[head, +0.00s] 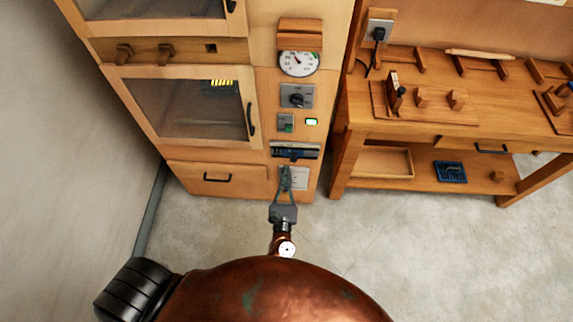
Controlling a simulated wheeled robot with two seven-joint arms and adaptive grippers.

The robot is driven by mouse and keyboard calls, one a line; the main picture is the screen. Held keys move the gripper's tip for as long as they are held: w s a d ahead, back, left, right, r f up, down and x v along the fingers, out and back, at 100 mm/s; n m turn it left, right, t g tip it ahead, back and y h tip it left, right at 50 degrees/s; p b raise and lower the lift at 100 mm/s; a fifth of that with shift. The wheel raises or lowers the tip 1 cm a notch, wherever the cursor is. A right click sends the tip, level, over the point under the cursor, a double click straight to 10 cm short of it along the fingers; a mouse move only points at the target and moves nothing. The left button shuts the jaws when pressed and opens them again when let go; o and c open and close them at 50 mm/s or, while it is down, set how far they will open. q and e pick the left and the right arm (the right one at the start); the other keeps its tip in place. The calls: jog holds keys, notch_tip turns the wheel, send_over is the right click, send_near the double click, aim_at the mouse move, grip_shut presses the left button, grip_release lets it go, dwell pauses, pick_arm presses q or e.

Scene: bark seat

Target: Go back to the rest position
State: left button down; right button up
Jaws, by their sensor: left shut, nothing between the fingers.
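My left gripper (286,177) shows at the lower middle of the head view, its grey fingers pointing away from me toward the front of a tall wooden cabinet (262,90). The fingers are together and hold nothing. They overlap a pale plate (299,179) low on the cabinet, just under a dark slot-like panel (295,151); I cannot tell whether they touch it. My right gripper is not in view.
The cabinet has a glass-fronted door (190,105), a dial gauge (299,63), a knob (296,99) and a drawer (215,179). A wooden workbench (440,135) with a lower shelf stands to the right. A grey wall is at left. Floor (430,255) at lower right is clear.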

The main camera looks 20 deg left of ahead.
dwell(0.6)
